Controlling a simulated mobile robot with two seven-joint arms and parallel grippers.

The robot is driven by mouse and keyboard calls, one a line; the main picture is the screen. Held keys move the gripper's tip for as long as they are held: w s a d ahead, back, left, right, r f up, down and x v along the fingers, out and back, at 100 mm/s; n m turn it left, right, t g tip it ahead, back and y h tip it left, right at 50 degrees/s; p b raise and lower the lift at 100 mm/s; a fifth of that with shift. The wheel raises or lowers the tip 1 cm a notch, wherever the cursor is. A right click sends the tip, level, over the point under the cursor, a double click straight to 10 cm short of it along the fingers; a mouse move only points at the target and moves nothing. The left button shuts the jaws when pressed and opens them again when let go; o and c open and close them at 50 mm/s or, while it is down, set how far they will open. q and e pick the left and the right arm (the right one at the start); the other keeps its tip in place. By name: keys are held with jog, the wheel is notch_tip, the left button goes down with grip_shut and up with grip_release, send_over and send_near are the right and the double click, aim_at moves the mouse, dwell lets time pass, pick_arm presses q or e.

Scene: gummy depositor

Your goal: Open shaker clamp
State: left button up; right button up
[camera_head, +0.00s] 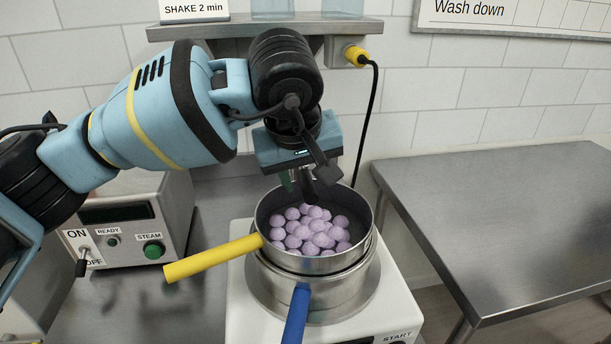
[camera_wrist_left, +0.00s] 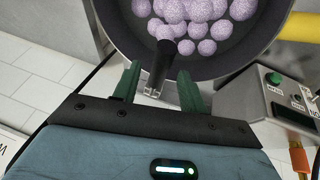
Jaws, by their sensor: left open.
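My left gripper (camera_head: 304,184) reaches down over the back rim of a metal pan (camera_head: 366,238) on the white shaker (camera_head: 240,300). In the left wrist view its two green fingers (camera_wrist_left: 160,77) are apart. A black lever with a small metal hinge, apparently the clamp (camera_wrist_left: 163,62), stands between them at the pan's rim. I cannot tell whether the fingers touch it. In the head view the gripper hides most of that spot. The pan holds several purple balls (camera_head: 315,232) and has a yellow handle (camera_head: 212,258). My right gripper is not in view.
A lower pot with a blue handle (camera_head: 296,314) sits under the pan. A control box (camera_head: 133,220) with a switch and green button stands at the left. A shelf (camera_head: 265,27) and yellow plug (camera_head: 356,54) are behind. The steel table (camera_head: 500,220) at right is clear.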

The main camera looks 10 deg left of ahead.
pick_arm(q)
jog(key=shift+w+f, duration=0.2)
jog(key=shift+f, duration=0.2)
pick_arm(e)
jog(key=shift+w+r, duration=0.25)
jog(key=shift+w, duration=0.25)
pick_arm(q)
jog(key=c, duration=0.7)
grip_shut()
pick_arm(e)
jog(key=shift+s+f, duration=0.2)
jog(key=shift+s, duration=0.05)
pick_arm(q)
jog(key=shift+r, duration=0.1)
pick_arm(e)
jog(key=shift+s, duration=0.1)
